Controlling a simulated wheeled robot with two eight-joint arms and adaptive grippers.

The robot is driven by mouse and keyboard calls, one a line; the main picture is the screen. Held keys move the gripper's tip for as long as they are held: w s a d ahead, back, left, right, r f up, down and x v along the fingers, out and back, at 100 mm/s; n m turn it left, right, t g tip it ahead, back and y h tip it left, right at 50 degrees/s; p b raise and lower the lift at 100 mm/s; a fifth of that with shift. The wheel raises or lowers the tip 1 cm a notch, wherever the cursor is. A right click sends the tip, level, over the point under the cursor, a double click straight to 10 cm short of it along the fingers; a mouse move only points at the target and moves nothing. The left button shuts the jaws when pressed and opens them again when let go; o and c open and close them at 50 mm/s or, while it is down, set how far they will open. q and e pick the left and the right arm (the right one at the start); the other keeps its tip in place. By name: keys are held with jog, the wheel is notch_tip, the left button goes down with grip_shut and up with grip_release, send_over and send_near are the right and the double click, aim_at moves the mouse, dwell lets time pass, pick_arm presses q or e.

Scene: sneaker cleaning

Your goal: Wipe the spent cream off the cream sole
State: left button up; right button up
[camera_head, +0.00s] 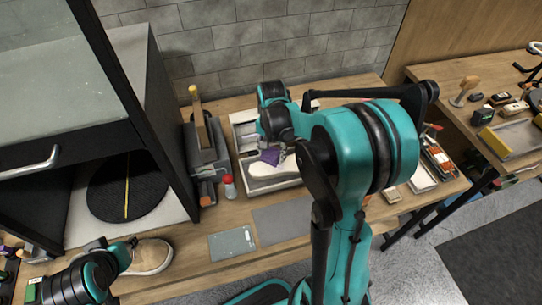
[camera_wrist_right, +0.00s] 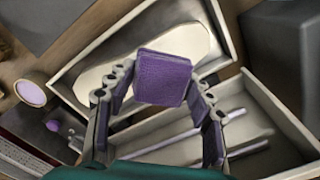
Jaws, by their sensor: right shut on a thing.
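The cream sole (camera_head: 275,170) lies in a light tray (camera_head: 290,184) on the workbench. In the right wrist view the sole (camera_wrist_right: 190,42) shows behind a purple cloth-like pad (camera_wrist_right: 162,78). My right gripper (camera_head: 285,153) is shut on the pad (camera_head: 270,156), which is over the sole; I cannot tell whether they touch. The pad and fingers hide part of the sole. No cream residue can be made out. My left gripper (camera_head: 128,252) is at the lower left beside a tan sneaker (camera_head: 153,256); its fingers are too unclear to tell open from shut.
A red-capped bottle (camera_head: 229,187) stands left of the tray. A grey mat (camera_head: 284,219) and a pale flat panel (camera_head: 231,243) lie in front. A black-framed cabinet (camera_head: 130,80) stands at left. In the wrist view, a compartment with rods (camera_wrist_right: 235,115) adjoins the sole's tray.

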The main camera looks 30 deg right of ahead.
aim_at(271, 154)
jog(key=shift+r+p, duration=0.3)
jog(key=shift+r, duration=0.35)
notch_tip(271, 154, up, 2)
jog(key=shift+p, duration=0.75)
jog(key=shift+r, duration=0.2)
jog(key=shift+f, duration=0.1)
jog(key=shift+s+a, duration=0.1)
